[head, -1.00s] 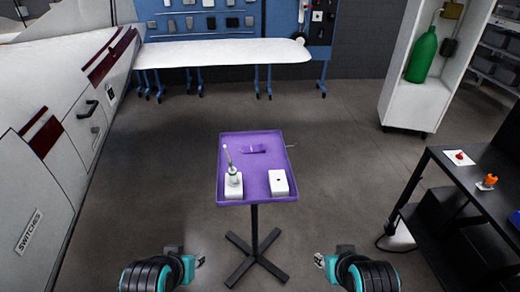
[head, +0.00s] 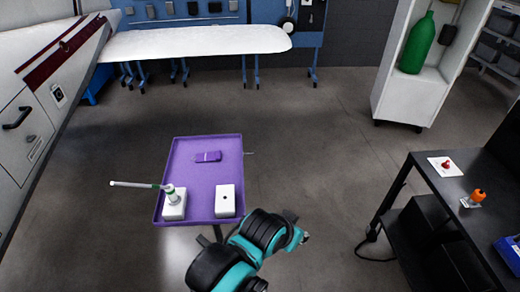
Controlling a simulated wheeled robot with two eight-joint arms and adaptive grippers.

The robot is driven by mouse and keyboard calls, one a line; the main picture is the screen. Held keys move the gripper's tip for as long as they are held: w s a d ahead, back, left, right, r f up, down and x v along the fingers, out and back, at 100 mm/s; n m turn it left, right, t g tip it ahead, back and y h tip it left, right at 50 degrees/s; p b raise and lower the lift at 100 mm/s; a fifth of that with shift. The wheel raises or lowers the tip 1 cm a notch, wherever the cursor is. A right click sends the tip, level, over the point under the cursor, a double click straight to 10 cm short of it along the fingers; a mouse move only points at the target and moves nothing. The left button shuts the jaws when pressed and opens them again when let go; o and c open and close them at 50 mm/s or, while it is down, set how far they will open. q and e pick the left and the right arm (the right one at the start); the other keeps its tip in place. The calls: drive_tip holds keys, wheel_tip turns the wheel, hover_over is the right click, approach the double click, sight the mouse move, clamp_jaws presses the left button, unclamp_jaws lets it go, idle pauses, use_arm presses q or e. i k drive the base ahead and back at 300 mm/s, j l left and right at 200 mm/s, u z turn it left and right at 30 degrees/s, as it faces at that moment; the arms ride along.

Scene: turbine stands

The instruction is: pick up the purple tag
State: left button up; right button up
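The purple tag (head: 208,156) lies flat near the far middle of a purple tray (head: 198,176), almost the same colour as the tray. One gripper (head: 302,229) is in view at the lower middle, to the right of and nearer than the tray, well apart from the tag. Its arm comes up from the lower left of it, so I take it as my left. Its fingers are small and seen from behind; nothing is visibly held. My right gripper is out of view.
A dark table (head: 425,176) stands right. Floor around the tray is mostly clear.

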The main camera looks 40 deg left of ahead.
sight(216, 156)
drive_tip(key=i+l, duration=0.2)
drive_tip(key=i, duration=0.25)
drive_tip(key=i+l, duration=0.15)
drive_tip(key=i, duration=0.25)
drive_tip(key=i+u, duration=0.1)
drive_tip(key=u, duration=0.3)
drive_tip(key=i+u, duration=0.15)
drive_tip(key=u, duration=0.2)
drive_tip(key=i+u, duration=0.1)
drive_tip(key=u, duration=0.3)
drive_tip(key=i+l+u, duration=0.1)
drive_tip(key=u, duration=0.25)
drive_tip(key=i+u, duration=0.15)
drive_tip(key=u, duration=0.3)
drive_tip(key=i+l+u, duration=0.1)
drive_tip(key=u, duration=0.3)
drive_tip(key=i+l+u, duration=0.1)
drive_tip(key=l+u, duration=0.15)
drive_tip(key=u, duration=0.2)
drive_tip(key=i+l+u, duration=0.1)
drive_tip(key=u, duration=0.35)
drive_tip(key=l+u, duration=0.25)
drive_tip(key=u, duration=0.15)
drive_tip(key=l+u, duration=0.25)
drive_tip(key=u, duration=0.2)
drive_tip(key=l+u, duration=0.4)
drive_tip(key=l, duration=0.15)
